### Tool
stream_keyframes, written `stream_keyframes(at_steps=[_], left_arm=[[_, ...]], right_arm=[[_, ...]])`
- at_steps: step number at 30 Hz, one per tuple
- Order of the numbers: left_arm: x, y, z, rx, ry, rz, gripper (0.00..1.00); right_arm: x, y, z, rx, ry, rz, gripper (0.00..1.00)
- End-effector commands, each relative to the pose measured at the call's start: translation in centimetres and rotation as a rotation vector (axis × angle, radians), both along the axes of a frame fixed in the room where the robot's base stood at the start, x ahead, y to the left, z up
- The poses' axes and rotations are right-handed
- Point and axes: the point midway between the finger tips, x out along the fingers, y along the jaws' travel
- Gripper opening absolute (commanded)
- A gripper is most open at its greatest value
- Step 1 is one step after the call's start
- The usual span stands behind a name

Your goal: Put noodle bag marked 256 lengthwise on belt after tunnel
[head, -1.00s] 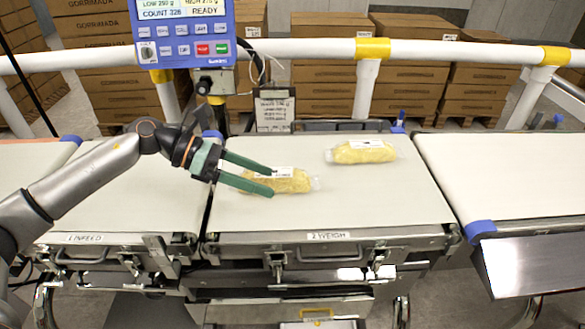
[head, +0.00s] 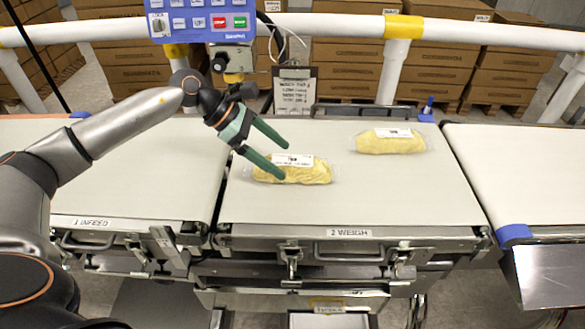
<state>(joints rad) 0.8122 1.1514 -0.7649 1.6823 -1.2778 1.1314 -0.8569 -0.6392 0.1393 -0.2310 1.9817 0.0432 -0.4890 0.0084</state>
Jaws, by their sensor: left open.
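Two yellow noodle bags with white labels lie on the belt marked 2 WEIGH (head: 380,200). The nearer noodle bag (head: 310,173) is left of the middle of this belt, its long side running roughly left to right. The farther noodle bag (head: 390,145) lies behind it to the right. The label numbers are too small to read surely. My left gripper (head: 283,168) is open, with its green fingers over the nearer bag's left part; I cannot tell whether they touch it. My right gripper is not in view. No tunnel is visible.
The infeed belt (head: 130,170) on the left and another belt (head: 530,170) on the right are bare in view. A blue control panel (head: 200,20) and a clipboard (head: 294,90) stand behind. A white rail (head: 340,25) with yellow joints crosses before stacked cartons.

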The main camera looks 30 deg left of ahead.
Motion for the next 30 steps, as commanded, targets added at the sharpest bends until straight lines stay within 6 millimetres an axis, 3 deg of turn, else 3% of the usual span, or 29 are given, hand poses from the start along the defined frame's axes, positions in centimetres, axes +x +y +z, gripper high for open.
stream_keyframes(at_steps=[9, 18, 30], left_arm=[[1.0, -2.9, -3.2, -0.001, 0.003, -0.001, 1.00], [1.2, -3.2, -3.6, -0.002, 0.002, 0.001, 1.00], [1.2, -3.2, -3.6, -0.001, 0.001, 0.000, 0.56]], right_arm=[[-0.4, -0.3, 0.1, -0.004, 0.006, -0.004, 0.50], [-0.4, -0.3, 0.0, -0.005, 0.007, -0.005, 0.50], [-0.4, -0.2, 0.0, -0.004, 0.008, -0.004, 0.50]])
